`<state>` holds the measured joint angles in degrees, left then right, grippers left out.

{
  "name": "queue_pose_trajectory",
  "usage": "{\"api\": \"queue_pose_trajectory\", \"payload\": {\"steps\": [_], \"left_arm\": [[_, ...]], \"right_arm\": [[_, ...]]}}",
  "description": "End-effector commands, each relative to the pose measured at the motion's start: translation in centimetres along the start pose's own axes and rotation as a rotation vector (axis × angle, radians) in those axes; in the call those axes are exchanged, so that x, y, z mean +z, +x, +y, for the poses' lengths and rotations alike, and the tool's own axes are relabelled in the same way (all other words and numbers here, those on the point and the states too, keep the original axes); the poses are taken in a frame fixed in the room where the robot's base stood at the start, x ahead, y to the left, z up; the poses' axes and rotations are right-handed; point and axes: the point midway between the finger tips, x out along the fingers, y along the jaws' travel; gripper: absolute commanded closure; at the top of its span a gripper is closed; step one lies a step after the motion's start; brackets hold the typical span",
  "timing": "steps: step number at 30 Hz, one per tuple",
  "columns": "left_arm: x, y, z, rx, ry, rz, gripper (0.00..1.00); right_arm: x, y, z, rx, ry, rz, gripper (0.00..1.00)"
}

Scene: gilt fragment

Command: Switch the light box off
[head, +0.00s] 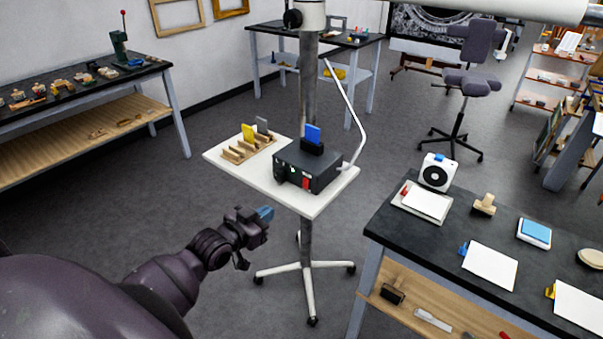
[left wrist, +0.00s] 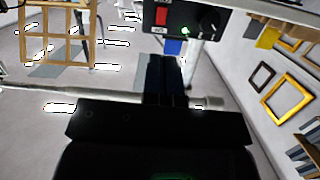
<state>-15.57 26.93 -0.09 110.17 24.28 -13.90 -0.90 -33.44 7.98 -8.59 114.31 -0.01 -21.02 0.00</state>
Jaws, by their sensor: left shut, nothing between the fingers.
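The light box appears to be the black box (head: 290,160) with a red switch (head: 306,183) on its front, on a small white stand table. A blue plate (head: 313,133) stands upright in its top. In the left wrist view the box (left wrist: 200,20) is at the top edge, upside down, with the red switch (left wrist: 162,16) lit or bright red. My left gripper (head: 265,214) is shut and empty, in front of and below the table's near edge, apart from the box. Its dark fingers (left wrist: 164,62) point toward the box front. My right gripper is not in view.
The white stand table (head: 325,202) also holds a wooden rack (head: 240,152) with a yellow and a grey plate. A metal column and a pale curved cable (head: 348,105) rise beside the box. A black workbench (head: 400,228) stands close on the right. Floor is open at left.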

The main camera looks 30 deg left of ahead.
Motion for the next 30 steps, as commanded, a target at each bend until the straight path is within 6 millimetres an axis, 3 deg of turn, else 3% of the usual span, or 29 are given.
{"api": "queue_pose_trajectory", "payload": {"steps": [12,19,30], "left_arm": [[-0.2,0.0,0.0,0.008,-0.056,0.031,1.0],[-0.2,0.5,0.0,0.008,-0.056,0.031,1.0],[-0.4,5.8,0.1,0.008,-0.056,0.032,1.0]], "right_arm": [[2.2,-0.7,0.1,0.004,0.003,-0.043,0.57],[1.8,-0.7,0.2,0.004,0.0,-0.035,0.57],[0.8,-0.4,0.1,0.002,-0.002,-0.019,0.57]]}}
